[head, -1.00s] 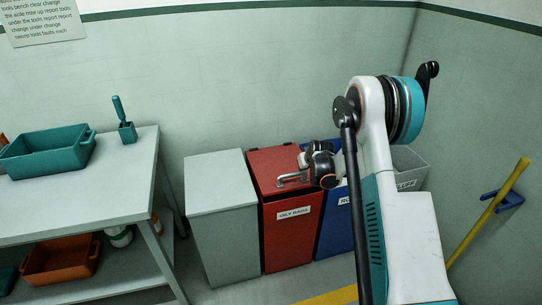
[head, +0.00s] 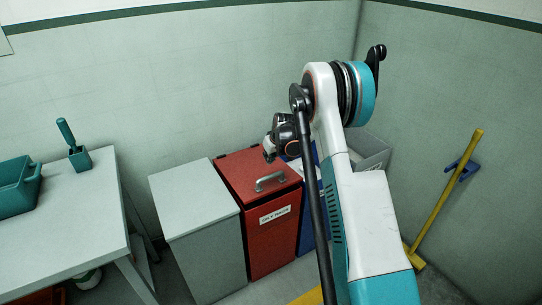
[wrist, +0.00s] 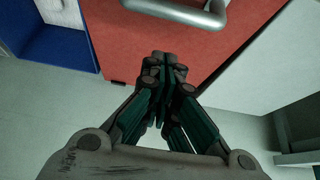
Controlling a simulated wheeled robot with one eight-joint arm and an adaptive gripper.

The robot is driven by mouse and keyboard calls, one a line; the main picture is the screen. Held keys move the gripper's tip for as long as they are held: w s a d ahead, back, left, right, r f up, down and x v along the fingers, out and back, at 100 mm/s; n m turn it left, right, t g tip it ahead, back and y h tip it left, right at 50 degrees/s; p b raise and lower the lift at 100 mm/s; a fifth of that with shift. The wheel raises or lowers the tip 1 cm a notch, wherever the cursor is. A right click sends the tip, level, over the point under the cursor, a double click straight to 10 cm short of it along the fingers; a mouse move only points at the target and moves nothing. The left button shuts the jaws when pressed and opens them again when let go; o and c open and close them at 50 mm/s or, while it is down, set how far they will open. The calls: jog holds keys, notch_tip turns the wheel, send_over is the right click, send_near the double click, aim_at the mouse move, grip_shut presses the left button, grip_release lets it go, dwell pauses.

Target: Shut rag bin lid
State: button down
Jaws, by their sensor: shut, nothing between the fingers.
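The rag bin (head: 270,245) is red with a white "OILY RAGS" label on its front. Its red lid (head: 240,172) lies flat across the top and looks down, though a small gap at the front edge is hard to judge. A grey bar handle (head: 270,182) is on the lid near the front edge. In the wrist view the handle (wrist: 185,14) crosses the top, over the red surface (wrist: 130,45). My gripper (head: 269,155) is over the back part of the lid, apart from the handle. In the wrist view my gripper (wrist: 165,65) has its fingers together and empty.
A grey bin (head: 205,245) stands close on the left and a blue bin (head: 312,220) on the right, partly hidden by my arm. A grey open box (head: 368,150) is beyond it. A workbench (head: 85,220) is at left; a yellow-handled broom (head: 445,195) leans at right.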

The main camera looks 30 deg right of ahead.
jog(key=shift+s+f+b, duration=0.25)
jog(key=shift+f+b, duration=0.15)
jog(key=shift+f, duration=0.75)
jog(key=shift+s+f+b, duration=0.2)
jog(key=shift+f+b, duration=0.2)
jog(key=shift+f, duration=0.75)
